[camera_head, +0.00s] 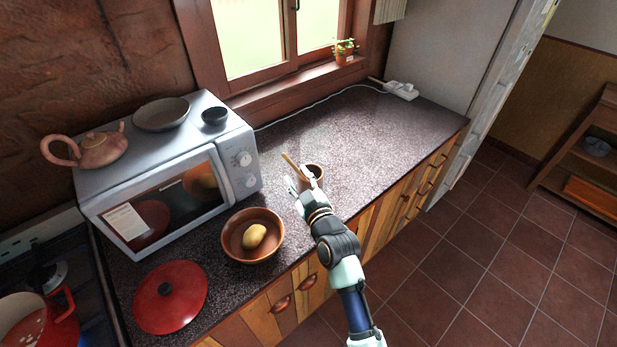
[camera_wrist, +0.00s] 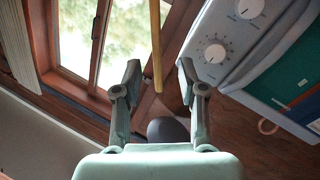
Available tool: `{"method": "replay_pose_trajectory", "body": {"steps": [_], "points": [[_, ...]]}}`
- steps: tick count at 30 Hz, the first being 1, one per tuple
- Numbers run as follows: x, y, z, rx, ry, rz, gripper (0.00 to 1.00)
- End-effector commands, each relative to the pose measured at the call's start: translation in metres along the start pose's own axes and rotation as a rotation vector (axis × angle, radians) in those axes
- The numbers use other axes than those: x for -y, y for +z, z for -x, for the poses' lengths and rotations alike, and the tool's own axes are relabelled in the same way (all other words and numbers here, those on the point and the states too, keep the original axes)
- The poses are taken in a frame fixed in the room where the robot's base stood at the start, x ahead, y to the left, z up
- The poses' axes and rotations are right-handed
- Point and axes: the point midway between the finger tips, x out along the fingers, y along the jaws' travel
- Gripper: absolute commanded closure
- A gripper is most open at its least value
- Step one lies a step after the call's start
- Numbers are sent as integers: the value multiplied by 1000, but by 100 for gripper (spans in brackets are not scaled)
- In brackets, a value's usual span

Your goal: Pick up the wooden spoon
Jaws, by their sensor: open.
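In the wrist view, my gripper (camera_wrist: 160,72) is open, with a gap visible on each side of the handle. Whether either finger touches it, I cannot tell.
A microwave (camera_head: 165,180) stands left of the cup, with a teapot (camera_head: 98,149) and dishes on top. A wooden bowl (camera_head: 233,240) with a potato-like item is nearer, beside a red lid (camera_head: 170,297). The counter (camera_head: 370,135) is mostly clear to the right.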

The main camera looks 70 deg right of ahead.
Motion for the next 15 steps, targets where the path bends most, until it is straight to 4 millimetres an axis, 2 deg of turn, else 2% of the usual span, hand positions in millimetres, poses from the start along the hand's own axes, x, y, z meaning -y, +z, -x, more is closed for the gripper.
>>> {"method": "replay_pose_trajectory", "body": {"steps": [5, 12, 15], "points": [[0, -1, -11, -1, 0, 0, 59], [-3, -4, -50, -1, -1, -2, 59], [-2, -4, -57, 0, -2, -1, 59]]}}
